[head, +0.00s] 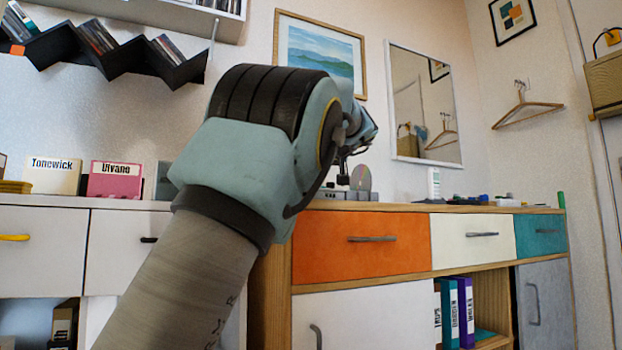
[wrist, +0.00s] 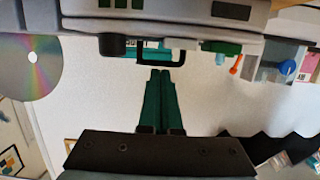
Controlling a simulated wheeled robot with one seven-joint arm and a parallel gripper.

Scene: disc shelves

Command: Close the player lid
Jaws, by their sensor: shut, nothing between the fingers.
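The player (wrist: 180,22) is a grey box at the top of the wrist view, which looks upside down. It has a dark display, a black knob and a black bracket-shaped handle (wrist: 146,62). I cannot tell the lid apart or how far open it is. My gripper (wrist: 160,72) has its green fingers together, empty, with the tips close to the handle; contact is unclear. In the head view my gripper (head: 344,168) is small and partly hidden by my arm, above the grey player (head: 334,193) on the cabinet top. A shiny disc (wrist: 27,66) stands beside the player.
The wooden cabinet (head: 275,312) has an orange drawer (head: 360,246) at the front. A white bottle (head: 433,184) and small coloured items stand to the right on its top. A mirror (head: 424,105) and a framed picture (head: 320,55) hang on the wall behind.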

